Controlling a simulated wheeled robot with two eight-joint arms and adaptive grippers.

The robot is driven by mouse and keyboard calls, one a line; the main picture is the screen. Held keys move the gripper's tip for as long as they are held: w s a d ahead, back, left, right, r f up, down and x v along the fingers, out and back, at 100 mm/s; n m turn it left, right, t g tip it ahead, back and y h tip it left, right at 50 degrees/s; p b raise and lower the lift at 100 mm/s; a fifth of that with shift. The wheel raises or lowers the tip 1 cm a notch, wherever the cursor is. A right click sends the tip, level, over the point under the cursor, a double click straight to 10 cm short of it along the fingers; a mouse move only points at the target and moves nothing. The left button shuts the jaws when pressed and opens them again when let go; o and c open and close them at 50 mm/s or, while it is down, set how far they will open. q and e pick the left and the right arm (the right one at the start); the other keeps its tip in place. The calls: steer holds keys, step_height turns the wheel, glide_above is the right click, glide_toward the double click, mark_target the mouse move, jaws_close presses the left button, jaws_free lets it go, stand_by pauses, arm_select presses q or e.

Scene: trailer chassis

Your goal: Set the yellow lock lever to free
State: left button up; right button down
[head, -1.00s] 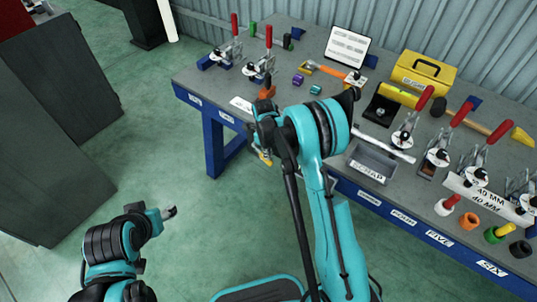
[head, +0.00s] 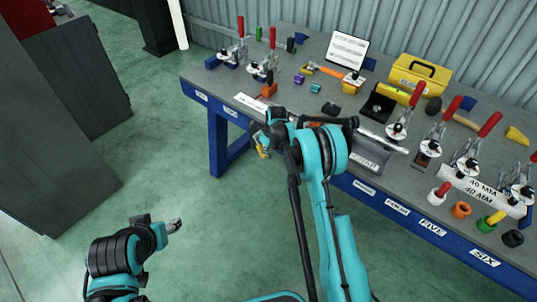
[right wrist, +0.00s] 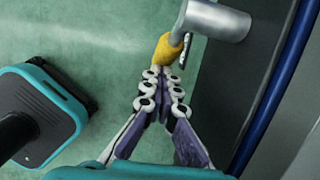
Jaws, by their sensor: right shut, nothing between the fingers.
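The yellow lever (right wrist: 170,50) shows in the right wrist view as a short yellow piece beside the end of a grey metal cylinder (right wrist: 218,20). My right gripper (right wrist: 161,82) is shut and empty. Its fingertips come together right at the lever's near end; I cannot tell whether they touch it. In the head view my right gripper (head: 264,140) is small and partly hidden by my right arm, at the bench's front edge. A small patch of yellow (head: 262,152) shows beside it. My left gripper (head: 174,226) is low at the left, over the floor and away from the bench; its finger opening is unclear.
The workbench (head: 320,48) carries several toggle clamps with red handles, a yellow toolbox (head: 419,76), a grey scrap tray (head: 368,158), a hammer and coloured cylinders. A dark cabinet (head: 85,75) stands at the left. The green floor before the bench is clear.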

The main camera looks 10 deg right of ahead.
steer(key=shift+w+a+f+b, duration=0.3)
steer(key=shift+f, duration=0.35)
stand_by(0.4)
